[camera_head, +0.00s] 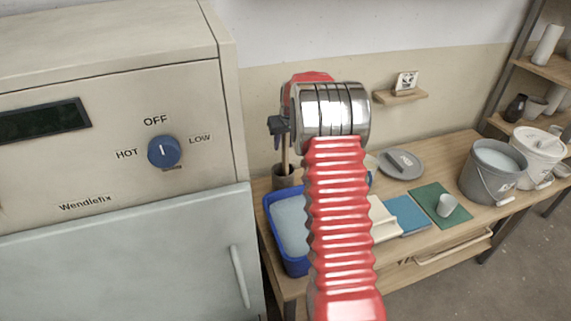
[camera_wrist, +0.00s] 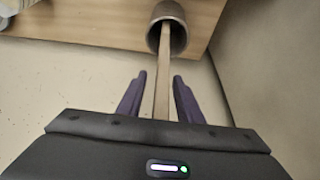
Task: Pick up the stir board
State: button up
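The stir board (camera_wrist: 163,72) is a narrow, pale wooden strip. It stands in a dark grey-brown pot (camera_wrist: 179,40), and its lower end is hidden inside. In the head view, the board (camera_head: 285,158) rises from the pot (camera_head: 287,177) at the left back of the table. My gripper (camera_head: 279,126) is at the board's upper part. In the wrist view, the two dark fingers of my gripper (camera_wrist: 160,98) are open on either side of the board, with a gap showing on both sides.
A blue basin (camera_head: 274,240) of pale liquid stands in front of the pot. The beige machine (camera_head: 120,130) rises close on the left. A grey plate (camera_head: 402,165), a green mat (camera_head: 437,198) and a grey bucket (camera_head: 487,180) are farther right on the wooden table.

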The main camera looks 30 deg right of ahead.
jog(key=shift+c, duration=0.5)
grip_shut()
